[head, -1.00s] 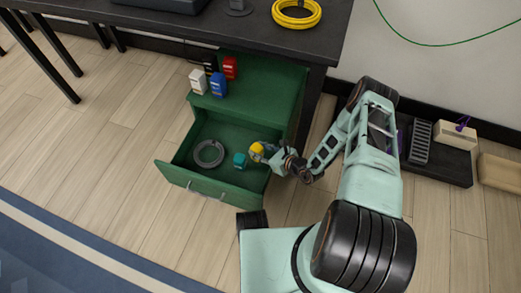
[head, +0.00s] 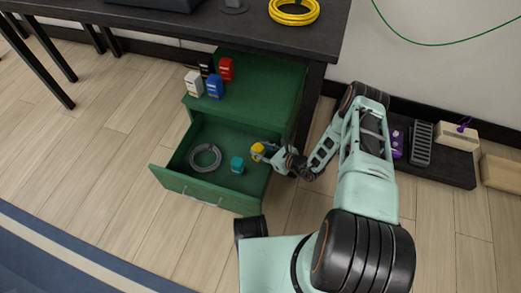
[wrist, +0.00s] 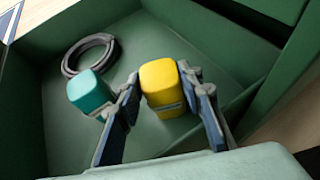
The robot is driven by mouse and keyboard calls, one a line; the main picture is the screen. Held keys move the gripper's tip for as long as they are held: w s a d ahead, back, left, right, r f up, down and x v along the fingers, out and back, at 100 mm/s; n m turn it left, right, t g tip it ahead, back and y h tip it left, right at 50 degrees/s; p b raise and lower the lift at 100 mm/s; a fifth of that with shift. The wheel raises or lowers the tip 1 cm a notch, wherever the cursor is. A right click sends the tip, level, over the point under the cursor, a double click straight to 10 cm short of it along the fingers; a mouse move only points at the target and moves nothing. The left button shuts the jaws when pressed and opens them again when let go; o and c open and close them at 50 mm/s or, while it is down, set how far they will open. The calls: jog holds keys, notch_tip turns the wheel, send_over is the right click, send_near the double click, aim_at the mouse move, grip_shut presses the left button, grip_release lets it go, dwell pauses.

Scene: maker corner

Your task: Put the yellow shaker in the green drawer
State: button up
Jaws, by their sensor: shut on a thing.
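The green drawer (head: 207,191) stands pulled open below the green cabinet top. The yellow shaker (head: 257,149) is at the drawer's right side in the head view. In the wrist view the yellow shaker (wrist: 163,86) sits between the two fingers of my gripper (wrist: 160,103), which is shut on it. My gripper (head: 266,153) reaches in from the right, over the drawer's right side. The shaker appears inside the drawer's outline; I cannot tell whether it touches the drawer floor.
Inside the drawer lie a teal shaker (head: 237,165), close to my left finger in the wrist view, and a grey ring (head: 205,158). White (head: 194,84), blue (head: 214,87), red (head: 226,69) and black (head: 206,65) containers stand on the cabinet. The dark table (head: 200,30) overhangs behind.

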jog(key=o, duration=0.9)
jog(key=shift+f, duration=0.1)
jog(key=shift+r, duration=0.25)
jog(key=p+v, duration=0.4)
jog(key=v, duration=0.8)
